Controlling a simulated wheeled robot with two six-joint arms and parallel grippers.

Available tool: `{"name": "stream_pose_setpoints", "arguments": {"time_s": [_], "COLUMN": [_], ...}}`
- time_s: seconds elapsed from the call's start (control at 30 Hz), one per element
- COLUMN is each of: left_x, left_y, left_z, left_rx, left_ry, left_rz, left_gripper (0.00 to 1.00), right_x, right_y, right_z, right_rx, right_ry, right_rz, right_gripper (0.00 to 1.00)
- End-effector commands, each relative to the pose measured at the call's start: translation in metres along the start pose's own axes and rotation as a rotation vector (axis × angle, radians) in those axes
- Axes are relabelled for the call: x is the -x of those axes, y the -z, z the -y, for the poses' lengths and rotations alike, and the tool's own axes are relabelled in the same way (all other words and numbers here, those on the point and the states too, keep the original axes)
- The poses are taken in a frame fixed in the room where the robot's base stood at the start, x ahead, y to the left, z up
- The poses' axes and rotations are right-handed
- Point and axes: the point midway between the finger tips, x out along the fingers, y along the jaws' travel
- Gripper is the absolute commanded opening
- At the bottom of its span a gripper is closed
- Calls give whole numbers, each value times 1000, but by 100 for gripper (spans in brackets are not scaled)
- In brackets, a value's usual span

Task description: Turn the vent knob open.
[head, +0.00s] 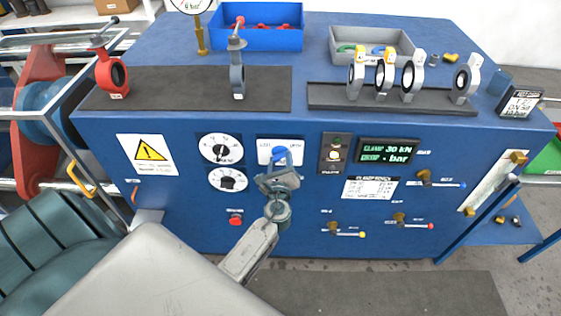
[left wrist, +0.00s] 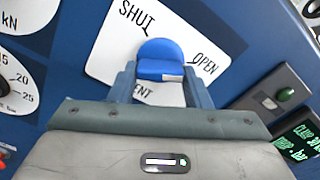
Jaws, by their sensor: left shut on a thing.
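The vent knob (left wrist: 160,62) is blue and sits on a white plate (left wrist: 112,52) marked SHUT, OPEN and VENT in the left wrist view. In the head view the knob (head: 281,151) shows just above my left gripper (head: 284,163) on the front of the blue bench. In the left wrist view the two fingers of my left gripper (left wrist: 160,82) stand on either side of the knob, shut on it. The lower part of the knob and some of the plate are hidden by the fingers. My right gripper is in neither view.
Two round gauges (head: 221,148) are left of the knob. A switch panel (head: 335,152) and a green-lit display (head: 387,151) are to the right. Handled valves (head: 427,178) stick out further right. Ring-shaped valves (head: 356,75) and a blue bin (head: 258,38) stand on top.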

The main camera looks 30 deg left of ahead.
Motion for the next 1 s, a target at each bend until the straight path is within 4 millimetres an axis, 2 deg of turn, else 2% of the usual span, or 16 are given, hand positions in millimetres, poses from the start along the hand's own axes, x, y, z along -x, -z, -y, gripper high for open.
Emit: {"name": "stream_pose_setpoints", "arguments": {"time_s": [0.13, 0.17, 0.23, 0.27, 0.53, 0.63, 0.77, 1.0], "left_x": [1, 1, 1, 1, 1, 8, 29, 78], "left_y": [2, 2, 2, 2, 1, 3, 4, 5], "left_z": [-2, -2, -1, -1, -1, -2, -3, -3], "left_rx": [-3, -3, -2, -2, 0, 1, 2, 3], "left_ry": [-2, -2, -2, -2, -1, -1, -2, -4], "left_rz": [-3, -3, -3, -3, -1, -3, -3, -4], "left_gripper": [21, 50, 63, 65, 65, 65, 65, 65], "right_x": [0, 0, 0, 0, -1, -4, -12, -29], "right_y": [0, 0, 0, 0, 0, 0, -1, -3], "right_z": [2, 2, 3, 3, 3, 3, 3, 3], "right_rx": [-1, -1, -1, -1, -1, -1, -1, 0], "right_ry": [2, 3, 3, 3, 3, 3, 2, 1], "right_rz": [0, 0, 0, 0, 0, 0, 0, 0], "right_gripper": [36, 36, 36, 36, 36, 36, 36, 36]}}
